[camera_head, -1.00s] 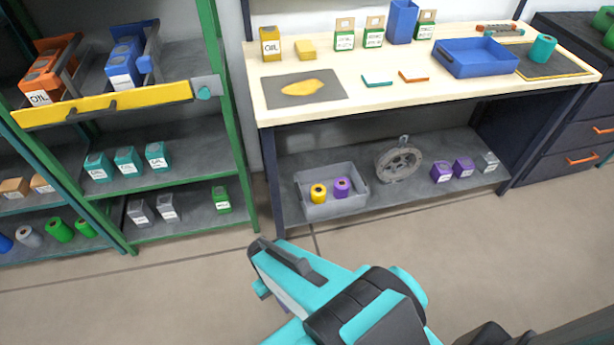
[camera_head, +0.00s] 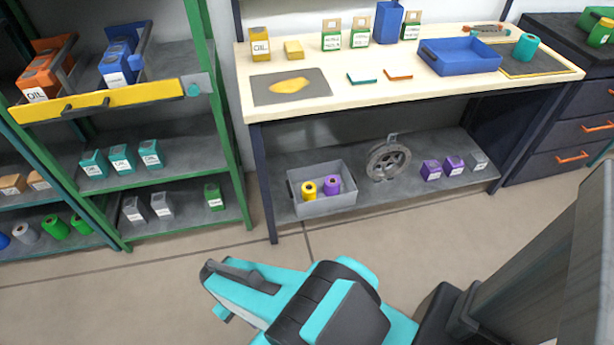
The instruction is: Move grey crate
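The grey crate (camera_head: 328,204) sits on the lower shelf of the workbench, at its left end. It is open on top and holds a yellow roll (camera_head: 309,190) and a purple roll (camera_head: 332,185). My gripper (camera_head: 214,290), at the end of the teal and black arm, is over the floor in front of the bench. It is below and left of the crate in the picture, apart from it. The fingers show only partly, so I cannot tell whether they are open or shut.
A wheel (camera_head: 388,160) and several small boxes stand right of the crate on the lower shelf (camera_head: 370,195). The bench leg (camera_head: 264,190) is close on the crate's left. A green-framed rack (camera_head: 218,100) stands at left. The floor (camera_head: 130,295) in front is clear.

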